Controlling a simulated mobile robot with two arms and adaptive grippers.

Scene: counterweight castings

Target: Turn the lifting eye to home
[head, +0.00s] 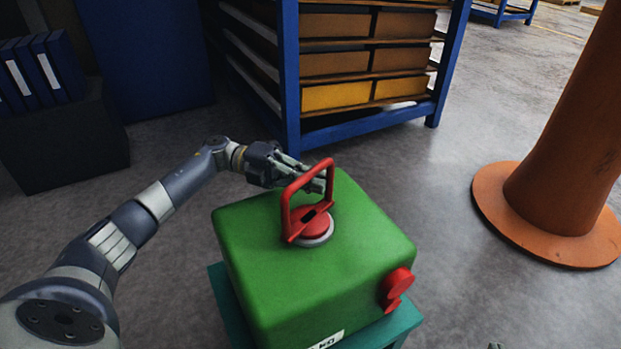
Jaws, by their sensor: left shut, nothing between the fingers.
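The red lifting eye (289,213) stands upright on top of the green casting (265,270). It is an angular loop on a round red base with a pale ring around it. My left gripper (318,180) comes in from the left behind the loop. Its fingers are shut with nothing between them, and the loop partly hides their tips. I cannot tell whether the fingers touch the loop.
A red knob (397,284) sticks out of the casting's right side. The casting rests on a teal stand (392,334). A blue rack (290,75) with boxes stands behind. An orange column (560,150) with a wide base stands at right. Grey floor between is clear.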

